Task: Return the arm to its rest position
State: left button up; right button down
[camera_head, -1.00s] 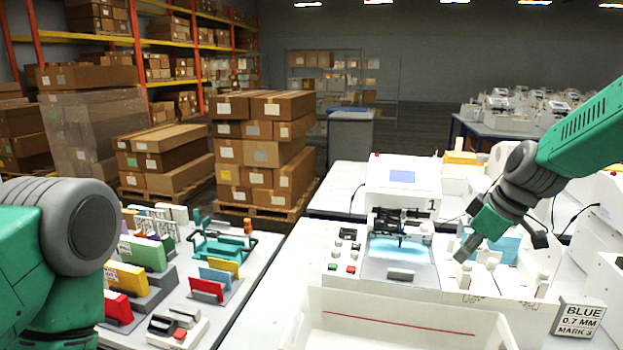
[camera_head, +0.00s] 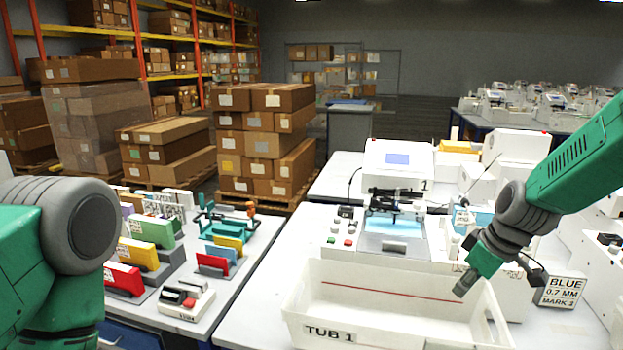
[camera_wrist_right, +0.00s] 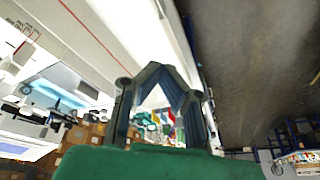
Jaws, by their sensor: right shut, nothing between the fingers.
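My right arm comes in from the right in the head view. Its gripper (camera_head: 463,288) is over the right part of the white tub marked TUB 1 (camera_head: 330,333). In the right wrist view the fingers of the right gripper (camera_wrist_right: 165,72) meet at their tips, with nothing held between them. My left arm shows at the left edge of the head view, but its gripper is out of the picture. The pen plotter (camera_head: 398,165) stands behind the tub, with its lit bed facing me.
A sign reading BLUE 0.7 MM (camera_head: 562,288) stands right of the tub. The left table holds colored holders (camera_head: 152,230) and a small device with a red button (camera_head: 181,298). Stacked cartons (camera_head: 262,140) stand behind. A dark floor gap separates the stacks from the benches.

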jog(key=s+f+m+h+b, duration=0.1)
jog(key=s+f+b, duration=0.3)
jog(key=f, duration=0.5)
jog(key=s+f+m+g+b, duration=0.1)
jog(key=s+f, duration=0.5)
jog(key=f, duration=0.2)
jog(key=s+f+m+h+b, duration=0.1)
jog(key=s+f+m+b, duration=0.15)
jog(key=s+f, duration=0.45)
pick_arm(q)
notch_tip(320, 180, down, 17)
jog(key=b, duration=0.9)
jog(key=shift+s, duration=0.25)
pick_arm(e)
jog(key=s+a+f+m+g, duration=0.1)
jog(key=s+f+m, duration=0.1)
jog(key=s+f, duration=1.4)
jog(key=s, duration=0.3)
jog(key=shift+s+a+f+m, duration=0.2)
jog(key=shift+s+f+m, duration=0.15)
jog(key=shift+s+f, duration=0.05)
pick_arm(q)
jog(key=shift+r, duration=0.1)
jog(key=shift+c, duration=0.5)
pick_arm(e)
jog(key=shift+w, duration=0.1)
